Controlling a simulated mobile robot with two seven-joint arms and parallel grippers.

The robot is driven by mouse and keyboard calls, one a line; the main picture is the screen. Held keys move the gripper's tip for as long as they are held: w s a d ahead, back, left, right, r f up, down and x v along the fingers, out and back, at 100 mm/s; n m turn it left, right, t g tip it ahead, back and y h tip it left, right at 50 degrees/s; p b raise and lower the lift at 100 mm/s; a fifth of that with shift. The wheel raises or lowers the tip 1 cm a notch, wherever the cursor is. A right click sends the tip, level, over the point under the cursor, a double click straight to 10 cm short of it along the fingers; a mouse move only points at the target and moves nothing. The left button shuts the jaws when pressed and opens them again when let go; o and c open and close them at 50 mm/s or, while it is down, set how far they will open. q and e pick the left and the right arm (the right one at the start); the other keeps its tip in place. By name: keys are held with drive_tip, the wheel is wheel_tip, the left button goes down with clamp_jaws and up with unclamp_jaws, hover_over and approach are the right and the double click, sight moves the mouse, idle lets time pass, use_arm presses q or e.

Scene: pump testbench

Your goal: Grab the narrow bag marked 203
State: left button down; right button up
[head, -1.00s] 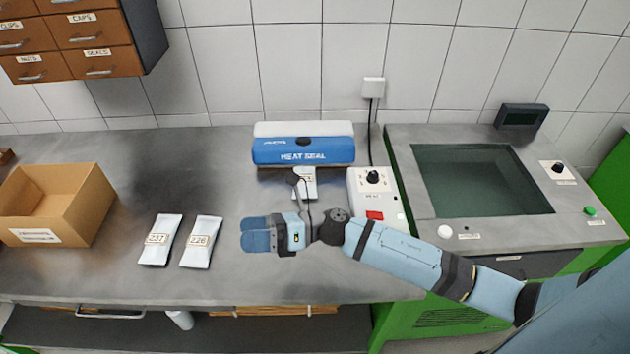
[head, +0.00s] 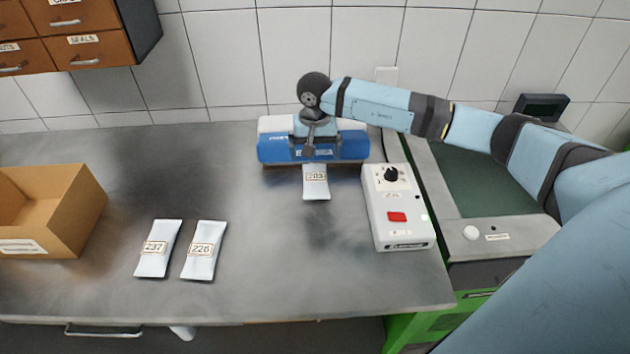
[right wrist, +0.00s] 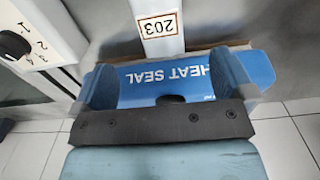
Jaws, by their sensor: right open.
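The narrow white bag marked 203 (head: 316,184) lies on the bench, its back end at the front of the blue heat sealer (head: 275,150). In the right wrist view the bag (right wrist: 158,28) shows at the top, its label upside down, beyond the sealer (right wrist: 180,85). My right gripper (head: 318,150) is above the sealer, just behind the bag. In the right wrist view its two fingers (right wrist: 168,85) are spread wide with nothing between them but the view of the sealer. My left gripper is not in view.
Two more white bags, marked 237 (head: 158,249) and 226 (head: 204,250), lie at the left. A control box (head: 402,215) with a knob and red switch stands right of the bag. The bench (head: 280,270) in front is clear.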

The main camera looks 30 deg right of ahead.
sight(316, 179)
wheel_tip(316, 179, down, 4)
drive_tip(key=shift+r, duration=0.1)
drive_tip(key=f, duration=0.1)
drive_tip(key=f+p, duration=0.1)
drive_tip(key=f, duration=0.2)
drive_tip(key=shift+s+a+f, duration=0.15)
drive_tip(key=shift+s+f, duration=0.2)
drive_tip(key=shift+s, duration=0.05)
drive_tip(key=shift+f, duration=0.4)
drive_tip(key=shift+c, duration=0.2)
drive_tip(key=c, duration=1.1)
